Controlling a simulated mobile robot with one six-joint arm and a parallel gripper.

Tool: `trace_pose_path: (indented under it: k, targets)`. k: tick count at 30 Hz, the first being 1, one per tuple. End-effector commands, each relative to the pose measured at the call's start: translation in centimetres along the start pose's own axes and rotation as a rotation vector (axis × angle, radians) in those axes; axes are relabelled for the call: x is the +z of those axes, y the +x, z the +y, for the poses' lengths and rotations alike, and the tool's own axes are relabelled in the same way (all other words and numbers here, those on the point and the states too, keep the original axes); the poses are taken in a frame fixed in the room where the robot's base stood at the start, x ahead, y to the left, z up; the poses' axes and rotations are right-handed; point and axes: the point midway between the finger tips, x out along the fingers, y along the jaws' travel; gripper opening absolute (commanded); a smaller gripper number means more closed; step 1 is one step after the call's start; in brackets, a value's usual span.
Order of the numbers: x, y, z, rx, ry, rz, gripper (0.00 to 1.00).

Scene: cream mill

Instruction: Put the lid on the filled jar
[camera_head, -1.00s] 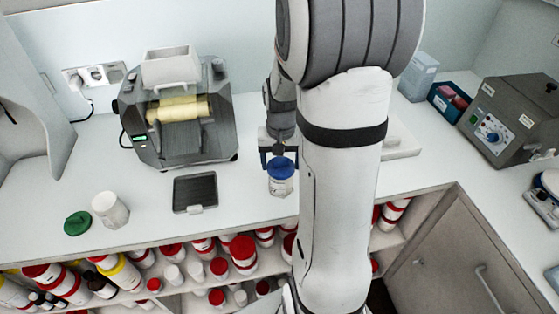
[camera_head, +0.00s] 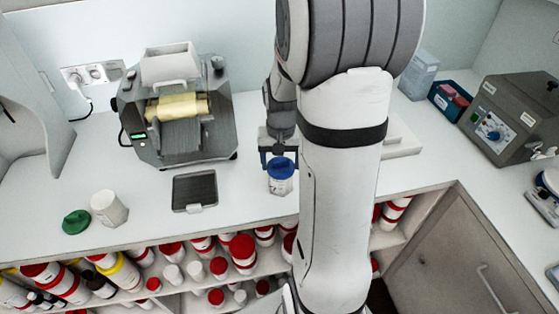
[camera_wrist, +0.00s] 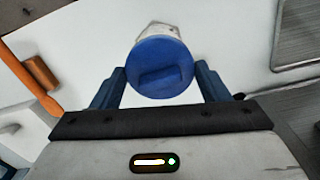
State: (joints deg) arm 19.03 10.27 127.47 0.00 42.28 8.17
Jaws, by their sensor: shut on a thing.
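A blue lid (camera_head: 281,166) sits at the top of a white jar with a label (camera_head: 280,186), which stands upright on the counter. My gripper (camera_head: 279,157) is at the lid from behind. In the wrist view my gripper's two blue fingers (camera_wrist: 160,82) are shut on the blue lid (camera_wrist: 160,62), one on each side. The lid has a raised bar on top. Part of the white jar (camera_wrist: 158,29) shows beyond the lid. Whether the lid is fully seated cannot be told. The jar's contents are hidden.
A white jar (camera_head: 109,208) stands at the left beside a green lid (camera_head: 76,222) lying on the counter. A dark flat tray (camera_head: 195,191) lies before the grey mill (camera_head: 178,120). Shelves of red-capped bottles (camera_head: 243,252) run below the front edge. A blue bin (camera_head: 449,98) stands right.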

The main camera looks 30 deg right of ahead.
Motion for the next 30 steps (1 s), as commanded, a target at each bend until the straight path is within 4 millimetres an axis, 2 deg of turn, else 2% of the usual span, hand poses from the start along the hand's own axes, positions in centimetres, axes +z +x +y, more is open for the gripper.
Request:
trace_pose_path:
  k: [8, 9, 17, 22, 24, 30]
  targets:
    - [-0.01, -0.03, 0.0, 0.0, 0.0, 0.0, 0.48]
    - [-0.01, -0.03, 0.0, 0.0, 0.0, 0.0, 0.72]
    - [-0.01, -0.02, 0.01, 0.0, 0.0, 0.0, 0.93]
    - [-0.01, -0.02, 0.01, 0.0, 0.0, 0.0, 0.94]
    - [0.0, -0.02, 0.01, 0.0, 0.0, 0.0, 1.0]
    - [-0.01, -0.02, 0.01, 0.0, 0.0, 0.0, 1.0]
